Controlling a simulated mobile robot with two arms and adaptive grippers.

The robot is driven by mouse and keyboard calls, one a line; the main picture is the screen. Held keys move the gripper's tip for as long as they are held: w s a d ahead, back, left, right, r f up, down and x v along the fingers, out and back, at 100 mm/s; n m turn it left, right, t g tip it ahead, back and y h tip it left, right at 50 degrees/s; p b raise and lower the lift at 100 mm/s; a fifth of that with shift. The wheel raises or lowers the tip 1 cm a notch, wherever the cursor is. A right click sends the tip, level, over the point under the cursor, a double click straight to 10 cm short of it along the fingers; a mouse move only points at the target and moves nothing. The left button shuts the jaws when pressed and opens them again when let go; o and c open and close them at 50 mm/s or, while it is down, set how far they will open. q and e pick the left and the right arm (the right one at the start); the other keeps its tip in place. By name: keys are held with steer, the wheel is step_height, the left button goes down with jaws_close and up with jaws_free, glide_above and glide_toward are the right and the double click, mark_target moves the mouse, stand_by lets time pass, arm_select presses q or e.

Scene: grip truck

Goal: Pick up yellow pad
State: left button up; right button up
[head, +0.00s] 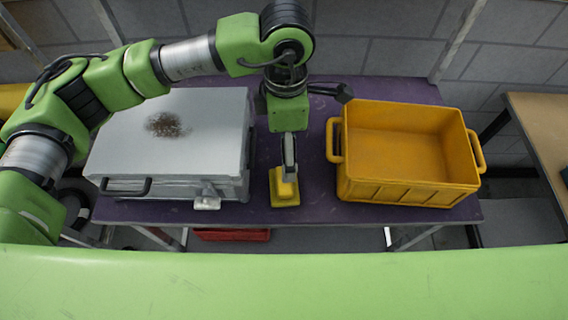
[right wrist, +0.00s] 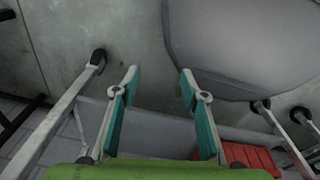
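The yellow pad (head: 285,191) sits on the purple table top between the grey case and the yellow crate, close to the front edge. My left gripper (head: 289,172) points down right over it, and its fingertip overlaps the pad's raised top. The finger is seen edge-on, so I cannot tell whether it is closed on the pad. My right gripper (right wrist: 156,82) shows in the right wrist view with its two teal-padded fingers apart and nothing between them. It is not seen in the head view.
A grey case (head: 200,125) with a brown dirt patch stands left of the pad. A small pale object (head: 207,198) is at its front. A yellow crate (head: 405,185), empty inside, stands on the right. A red box (head: 232,235) is below the table (head: 315,205).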

arm_select(q)
steer(key=p, duration=0.2)
glide_above(284, 184)
steer(key=w, duration=0.1)
step_height(284, 184, down, 7)
steer(key=shift+w+d+r, duration=0.1)
steer(key=shift+w+r, duration=0.05)
steer(key=shift+r, duration=0.05)
step_height(284, 184, down, 3)
steer(key=shift+r+p, duration=0.1)
steer(key=shift+p, duration=0.95)
step_height(284, 184, down, 3)
steer(key=shift+f+p, duration=0.2)
steer(key=shift+p, duration=0.45)
steer(key=shift+f, duration=0.25)
steer(key=c, duration=1.6)
arm_select(e)
steer(key=s+r, duration=0.4)
steer(key=r, duration=0.1)
steer(key=shift+r, duration=0.2)
